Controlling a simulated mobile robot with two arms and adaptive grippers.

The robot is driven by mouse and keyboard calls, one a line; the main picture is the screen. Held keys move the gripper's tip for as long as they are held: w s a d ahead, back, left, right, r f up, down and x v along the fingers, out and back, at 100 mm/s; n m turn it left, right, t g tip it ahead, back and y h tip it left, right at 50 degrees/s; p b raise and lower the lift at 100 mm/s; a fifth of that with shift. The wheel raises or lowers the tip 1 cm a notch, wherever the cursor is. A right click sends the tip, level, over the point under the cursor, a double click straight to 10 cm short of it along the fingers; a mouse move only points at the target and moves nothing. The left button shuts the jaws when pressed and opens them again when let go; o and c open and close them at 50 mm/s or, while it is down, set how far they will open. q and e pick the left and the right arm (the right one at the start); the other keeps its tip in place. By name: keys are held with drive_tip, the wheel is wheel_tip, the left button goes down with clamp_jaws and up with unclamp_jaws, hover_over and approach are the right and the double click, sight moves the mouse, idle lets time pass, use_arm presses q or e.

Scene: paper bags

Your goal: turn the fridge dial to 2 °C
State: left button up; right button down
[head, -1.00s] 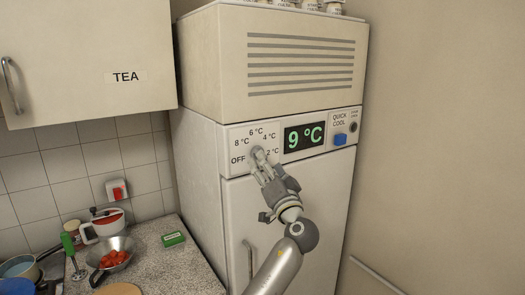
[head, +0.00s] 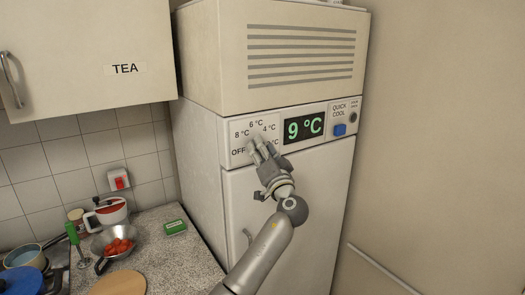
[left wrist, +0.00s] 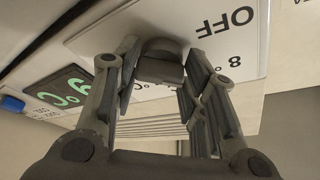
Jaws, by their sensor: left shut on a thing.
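The fridge dial (left wrist: 162,68) is a grey knob on the white panel at the fridge's upper left front. My left gripper (head: 258,145) is at the dial in the head view and mostly hides it. In the left wrist view, the fingers of my left gripper (left wrist: 163,75) are on both sides of the knob, shut on it. The labels OFF, 8, 6 and 4 °C show around the dial; the 2 °C label is partly behind the gripper. The display (head: 304,127) reads 9 °C in green. My right gripper is not in view.
A blue QUICK COOL button (head: 340,130) is right of the display. A cupboard marked TEA (head: 85,50) hangs at the left above a counter (head: 185,255) with kitchenware. Plain wall lies to the right.

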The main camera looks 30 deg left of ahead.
use_arm(q)
drive_tip(key=shift+c, duration=0.7)
drive_tip(key=shift+m+t+h, duration=0.3)
drive_tip(key=shift+m, duration=0.1)
drive_tip(key=shift+w+d+r+m+g+h, duration=0.15)
drive_tip(key=shift+m+g+h, duration=0.4)
drive_tip(key=shift+m+g, duration=2.3)
drive_tip(key=shift+w+a+r+m+g+h, duration=0.15)
drive_tip(key=shift+m+h, duration=0.45)
drive_tip(key=shift+m, duration=4.9)
drive_tip(key=shift+d+r+m+g+h, duration=0.1)
drive_tip(key=shift+r+m+g+h, duration=0.3)
drive_tip(key=shift+m+g, duration=2.5)
drive_tip(key=m+t, duration=0.2)
drive_tip(key=shift+f+m+t, duration=0.2)
drive_tip(key=shift+m+t, duration=0.1)
drive_tip(key=shift+m, duration=0.05)
